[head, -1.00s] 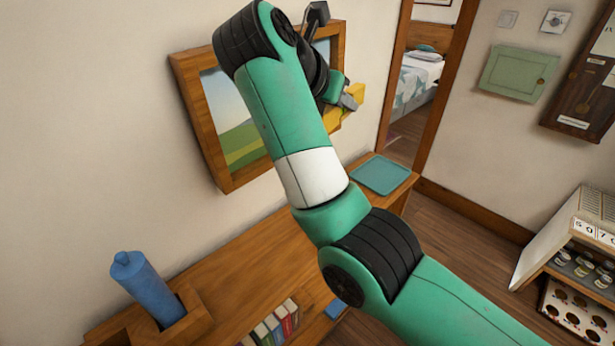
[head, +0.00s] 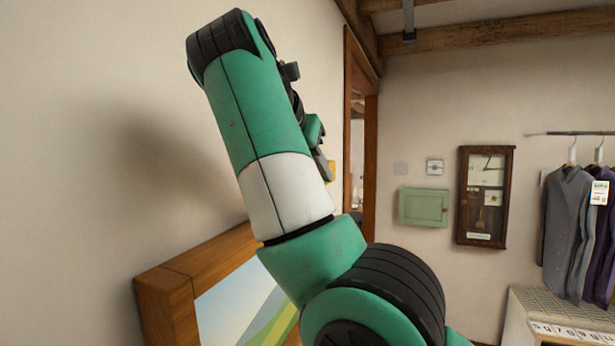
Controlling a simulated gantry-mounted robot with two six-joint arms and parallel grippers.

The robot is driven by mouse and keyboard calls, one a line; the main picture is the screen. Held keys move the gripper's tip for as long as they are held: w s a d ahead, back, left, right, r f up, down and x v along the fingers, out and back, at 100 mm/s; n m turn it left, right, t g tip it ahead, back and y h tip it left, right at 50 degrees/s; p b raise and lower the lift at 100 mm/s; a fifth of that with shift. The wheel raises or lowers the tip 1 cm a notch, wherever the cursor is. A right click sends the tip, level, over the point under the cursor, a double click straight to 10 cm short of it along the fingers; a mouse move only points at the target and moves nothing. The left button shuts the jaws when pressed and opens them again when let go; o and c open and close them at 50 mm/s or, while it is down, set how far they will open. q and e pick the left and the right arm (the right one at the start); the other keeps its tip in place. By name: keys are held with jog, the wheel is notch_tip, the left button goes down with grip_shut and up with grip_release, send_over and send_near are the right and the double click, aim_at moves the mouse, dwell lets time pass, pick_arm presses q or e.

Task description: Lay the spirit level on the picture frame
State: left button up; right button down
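The wooden picture frame (head: 168,300) hangs on the left wall at the bottom of the head view, with a landscape picture (head: 236,308) inside. Its lower part is out of view, and my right arm covers much of its right side. My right gripper (head: 326,167) is raised higher in the view than the frame's visible top edge, mostly hidden behind my own arm. A grey finger shows against a small yellow piece, apparently the end of the spirit level (head: 332,171), which it seems to hold. The rest of the level is hidden. My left gripper is not in view.
A doorway (head: 371,165) stands behind the gripper. On the far wall are a green cabinet (head: 423,207) and a wall clock (head: 485,195). Shirts (head: 567,225) hang at the right, and ceiling beams (head: 480,33) cross above. The wall left of my arm is bare.

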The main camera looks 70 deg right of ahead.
jog(key=shift+w, duration=0.25)
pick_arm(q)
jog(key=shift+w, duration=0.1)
pick_arm(e)
jog(key=shift+s, duration=0.15)
jog(key=w+f+p, duration=0.1)
jog(key=w+p, duration=0.3)
jog(key=w, duration=0.1)
jog(key=w+f+p, duration=0.1)
jog(key=w+p, duration=0.1)
jog(key=p, duration=0.1)
jog(key=shift+w+d+f, duration=0.15)
jog(key=shift+d+f, duration=0.2)
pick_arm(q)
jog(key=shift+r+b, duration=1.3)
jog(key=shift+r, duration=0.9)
pick_arm(e)
jog(key=shift+d+f, duration=0.1)
jog(key=shift+f, duration=1.4)
